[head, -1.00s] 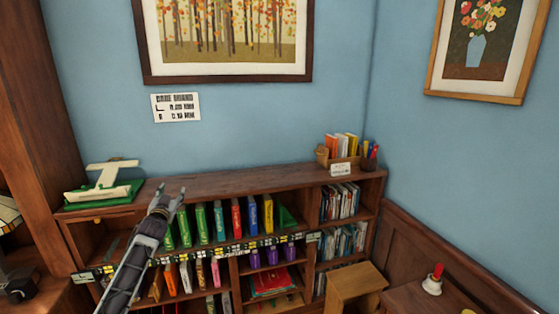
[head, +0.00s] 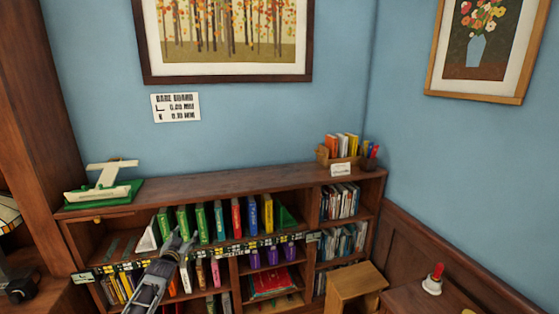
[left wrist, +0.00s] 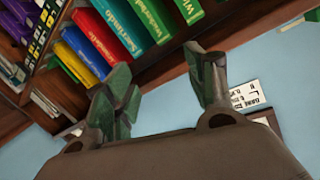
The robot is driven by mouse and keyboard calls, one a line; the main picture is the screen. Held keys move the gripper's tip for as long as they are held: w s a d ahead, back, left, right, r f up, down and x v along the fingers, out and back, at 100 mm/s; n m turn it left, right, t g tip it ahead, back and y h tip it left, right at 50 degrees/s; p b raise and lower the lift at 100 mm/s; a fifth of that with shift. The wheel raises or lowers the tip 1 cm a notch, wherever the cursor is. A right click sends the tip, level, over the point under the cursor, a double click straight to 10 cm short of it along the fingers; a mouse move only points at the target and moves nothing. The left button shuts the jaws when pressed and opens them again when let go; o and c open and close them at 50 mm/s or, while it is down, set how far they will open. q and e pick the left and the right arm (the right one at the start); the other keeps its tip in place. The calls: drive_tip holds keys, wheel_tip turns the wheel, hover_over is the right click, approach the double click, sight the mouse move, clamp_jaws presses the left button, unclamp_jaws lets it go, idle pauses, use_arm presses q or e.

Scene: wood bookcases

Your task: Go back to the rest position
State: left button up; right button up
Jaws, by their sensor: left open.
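My left gripper (head: 176,246) is open and empty in the head view, in front of the bookcase's upper shelf, at the row of green books. In the left wrist view its two fingers (left wrist: 165,100) stand apart with nothing between them. The upper shelf holds upright books: several green ones (head: 201,222), a red one (head: 236,218) and blue and yellow ones (head: 260,215). A white wedge-shaped bookend (head: 148,236) stands at the row's left end and a green one (head: 287,216) at its right. My right gripper is not in view.
The wooden bookcase (head: 240,181) runs along the blue wall. A green-and-white model (head: 105,185) stands on its top left, a book box (head: 340,155) on its top right. A wooden stool (head: 356,284) and a table with a red-handled bell (head: 433,281) are at lower right.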

use_arm(q)
drive_tip(key=s+d+f+g, duration=0.15)
drive_tip(key=s+f, duration=0.45)
drive_tip(key=f, duration=0.6)
drive_tip(key=s+d+f+g, duration=0.1)
drive_tip(key=s+f+g, duration=0.3)
drive_tip(key=f, duration=0.8)
drive_tip(key=s+d+f+g, duration=0.2)
drive_tip(key=s+d+f, duration=0.1)
drive_tip(key=s+f, duration=1.55)
drive_tip(key=s+d+f+g, duration=0.2)
drive_tip(key=s+f, duration=0.4)
drive_tip(key=s, duration=0.9)
drive_tip(key=s+d+f+g, duration=0.2)
drive_tip(key=s+f, duration=0.4)
drive_tip(key=s, duration=0.9)
drive_tip(key=s+d+f+g+h, duration=0.1)
drive_tip(key=s+f, duration=0.5)
drive_tip(key=s, duration=1)
drive_tip(key=d+g, duration=0.1)
drive_tip(key=g, duration=0.1)
drive_tip(key=shift+d+f+n+g, duration=0.15)
drive_tip(key=shift+f+n+g, duration=0.05)
drive_tip(key=shift+n+g, duration=0.15)
